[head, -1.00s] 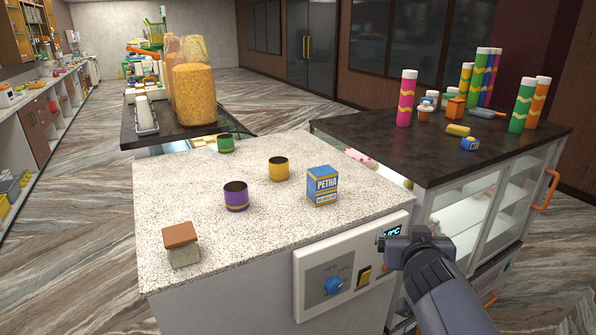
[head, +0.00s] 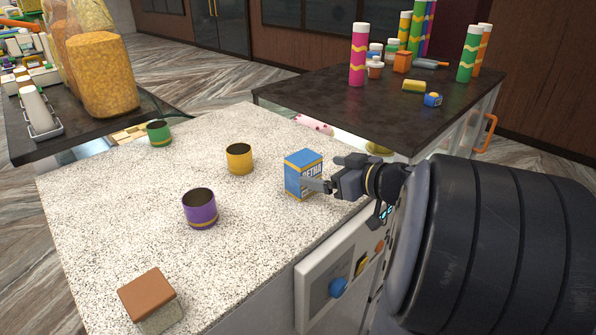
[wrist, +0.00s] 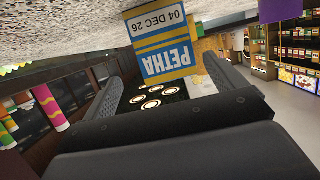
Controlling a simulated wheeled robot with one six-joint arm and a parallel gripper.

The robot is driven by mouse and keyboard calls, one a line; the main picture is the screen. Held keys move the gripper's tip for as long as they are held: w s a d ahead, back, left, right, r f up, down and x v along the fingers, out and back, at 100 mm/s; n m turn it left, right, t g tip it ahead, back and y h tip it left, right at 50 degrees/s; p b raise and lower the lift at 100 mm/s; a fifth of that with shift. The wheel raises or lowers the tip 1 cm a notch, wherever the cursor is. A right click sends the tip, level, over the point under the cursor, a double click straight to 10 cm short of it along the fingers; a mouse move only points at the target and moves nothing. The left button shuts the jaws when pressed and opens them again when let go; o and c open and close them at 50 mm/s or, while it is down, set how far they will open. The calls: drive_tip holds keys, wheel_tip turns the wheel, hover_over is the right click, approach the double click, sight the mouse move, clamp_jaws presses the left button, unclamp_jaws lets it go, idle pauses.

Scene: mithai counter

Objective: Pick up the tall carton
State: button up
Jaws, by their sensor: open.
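The carton (head: 303,168), blue with yellow bands and a PETHA label, stands upright on the speckled counter near its right edge. In the wrist view the carton (wrist: 160,48) appears upside down, ahead of and between the two finger tips. My gripper (head: 322,185) is open, at the carton's right front side in the head view. Its fingers also show in the wrist view (wrist: 168,85), apart with nothing between their pads that I can make out. Whether a finger touches the carton I cannot tell.
On the same counter (head: 110,225) stand a yellow cup (head: 239,160), a purple cup (head: 200,211), a green cup (head: 158,135) and a brown-topped block (head: 148,297). A dark counter (head: 330,105) with several tubes is behind right.

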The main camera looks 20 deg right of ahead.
sight(315, 169)
drive_tip(key=x, duration=0.3)
drive_tip(key=shift+a+r+x, duration=0.1)
drive_tip(key=shift+a+x, duration=0.05)
drive_tip(key=shift+x, duration=0.75)
drive_tip(key=shift+a+r+x, duration=0.1)
drive_tip(key=shift+a+x, duration=0.05)
drive_tip(key=shift+x, duration=0.8)
drive_tip(key=shift+a+r+x, duration=0.15)
drive_tip(key=shift+x, duration=0.75)
drive_tip(key=shift+s, duration=0.15)
drive_tip(key=shift+c, duration=0.3)
drive_tip(key=c, duration=1.2)
